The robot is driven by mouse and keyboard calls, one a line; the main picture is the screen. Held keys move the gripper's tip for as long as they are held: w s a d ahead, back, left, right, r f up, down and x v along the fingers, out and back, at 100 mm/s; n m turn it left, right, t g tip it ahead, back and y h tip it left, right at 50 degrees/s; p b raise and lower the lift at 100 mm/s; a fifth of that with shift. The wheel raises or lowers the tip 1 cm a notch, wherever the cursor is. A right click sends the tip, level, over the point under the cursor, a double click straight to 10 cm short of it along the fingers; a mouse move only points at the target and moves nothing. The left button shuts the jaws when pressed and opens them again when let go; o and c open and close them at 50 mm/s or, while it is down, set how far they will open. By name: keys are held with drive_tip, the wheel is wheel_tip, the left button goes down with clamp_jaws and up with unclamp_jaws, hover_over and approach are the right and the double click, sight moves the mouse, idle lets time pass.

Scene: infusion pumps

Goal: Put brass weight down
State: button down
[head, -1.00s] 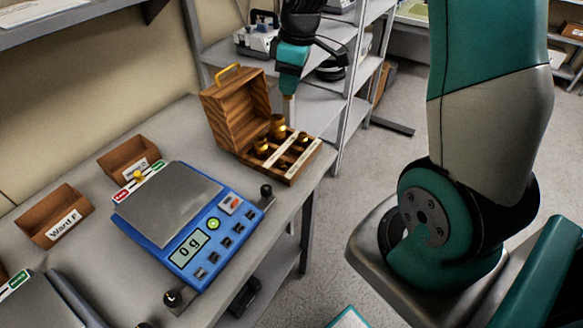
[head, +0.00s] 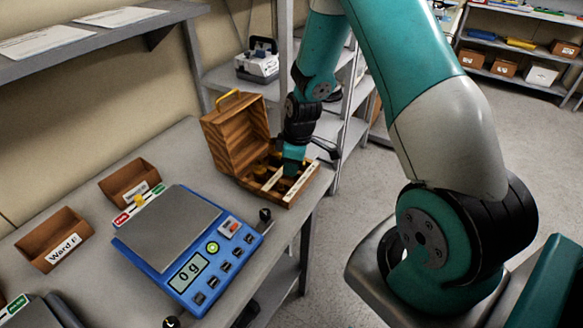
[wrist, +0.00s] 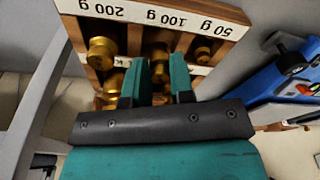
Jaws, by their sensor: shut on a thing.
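My gripper (head: 291,168) is lowered into the open wooden weight case (head: 232,135) on the bench. In the wrist view, my gripper's two teal fingers (wrist: 160,78) are shut on a brass weight (wrist: 158,57), in the compartment by the "100 g" label. The fingers partly hide it; whether it touches the case floor cannot be told. A larger brass weight (wrist: 100,52) stands by the "200 g" label and a small one (wrist: 203,50) by "50 g". Another brass weight (wrist: 113,82) is left of the fingers. The blue scale (head: 187,240) reads 0 g.
The case's raised lid stands behind my gripper. Two wooden bins (head: 128,183) (head: 55,238) are at the wall side of the bench. Metal shelving (head: 340,130) stands close behind and right of the case. A strip of bench between case and scale is clear.

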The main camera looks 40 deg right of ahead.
drive_tip(key=shift+f, duration=0.9)
drive_tip(key=c, duration=1)
unclamp_jaws()
drive_tip(key=shift+f, duration=0.1)
wheel_tip(320, 180, up, 12)
drive_tip(key=s+b, duration=0.1)
drive_tip(key=b, duration=0.1)
drive_tip(key=s+a+r+y, duration=0.1)
drive_tip(key=s+a+r, duration=0.25)
drive_tip(key=a, duration=0.25)
drive_tip(key=s+a+r, duration=0.2)
drive_tip(key=a+r, duration=0.3)
drive_tip(key=a, duration=0.1)
drive_tip(key=s+a+r, duration=0.2)
drive_tip(key=s+a, duration=0.1)
drive_tip(key=s, duration=0.2)
drive_tip(key=s+a+r+m+g+y, duration=0.1)
drive_tip(key=s+a+r, duration=0.1)
drive_tip(key=s+a, duration=0.2)
drive_tip(key=s+a+r+y, duration=0.1)
drive_tip(key=s+a, duration=0.2)
drive_tip(key=s, duration=0.3)
drive_tip(key=shift+s+a+r, duration=0.3)
drive_tip(key=shift+s+r, duration=0.05)
drive_tip(key=shift+r, duration=0.05)
